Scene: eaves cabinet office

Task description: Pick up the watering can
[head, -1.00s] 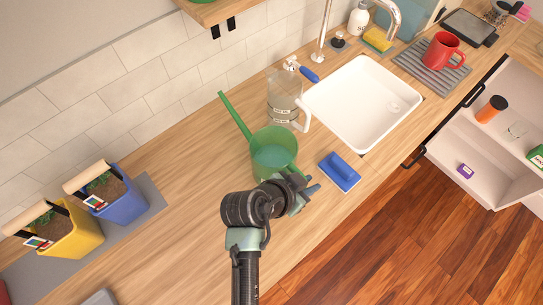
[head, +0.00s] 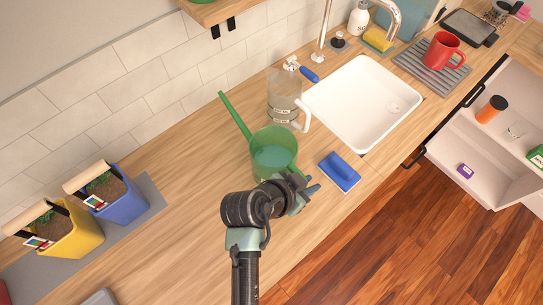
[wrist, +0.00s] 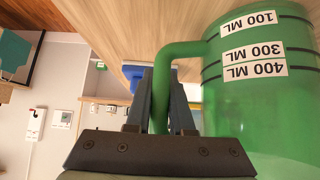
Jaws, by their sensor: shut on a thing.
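The green watering can (head: 272,140) stands on the wooden counter in the head view, its long spout pointing up and left. In the wrist view its see-through green body (wrist: 255,105) fills the right side, with 100, 300 and 400 ML labels. My gripper (head: 300,188) is at the can's near right side. In the wrist view my gripper (wrist: 161,95) has its fingers on both sides of the can's green handle and is shut on it. I cannot tell any gap between the can and the counter.
Blue (head: 121,202) and yellow (head: 72,236) planters stand at left. Bare counter (head: 190,165) lies between them and the can.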

